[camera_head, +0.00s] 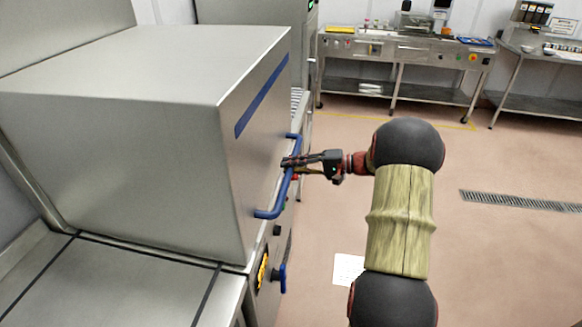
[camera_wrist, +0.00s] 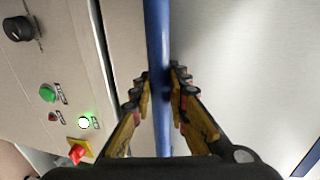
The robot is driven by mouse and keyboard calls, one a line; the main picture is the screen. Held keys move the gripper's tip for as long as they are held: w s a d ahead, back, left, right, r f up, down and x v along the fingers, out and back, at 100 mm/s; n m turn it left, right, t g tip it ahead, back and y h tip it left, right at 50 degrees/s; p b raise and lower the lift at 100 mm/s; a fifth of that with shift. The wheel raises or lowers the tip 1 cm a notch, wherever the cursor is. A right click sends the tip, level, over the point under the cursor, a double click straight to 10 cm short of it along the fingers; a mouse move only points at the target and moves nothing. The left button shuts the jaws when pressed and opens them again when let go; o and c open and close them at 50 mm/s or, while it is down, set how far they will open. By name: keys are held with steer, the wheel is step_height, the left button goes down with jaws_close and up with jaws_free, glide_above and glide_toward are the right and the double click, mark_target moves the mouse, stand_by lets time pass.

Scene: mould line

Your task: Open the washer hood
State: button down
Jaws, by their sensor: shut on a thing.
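The washer hood (camera_head: 150,130) is a large steel box at the left of the head view, sitting down on the washer body. A blue bar handle (camera_head: 269,213) runs along its front face, and it also shows upright in the wrist view (camera_wrist: 157,30). My gripper (camera_head: 288,163) reaches in from the right and is shut on the handle. In the wrist view its two fingers (camera_wrist: 163,95) lie on either side of the blue bar. The exact contact at the fingertips is partly hidden.
Below the hood, the control panel (camera_wrist: 60,60) has a black knob, a green button, a lit button and a red switch. A steel table (camera_head: 74,290) adjoins the washer. Steel benches (camera_head: 400,50) stand at the back. The floor (camera_head: 500,250) at right is clear.

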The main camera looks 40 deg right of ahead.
stand_by(0.4)
steer(key=p, duration=1.6)
glide_toward(270, 52)
steer(key=x, duration=0.4)
steer(key=shift+w+a, duration=0.15)
steer(key=shift+a, duration=0.05)
steer(key=c, duration=1.8)
jaws_free()
steer(key=shift+o, duration=0.4)
steer(key=v, duration=1.2)
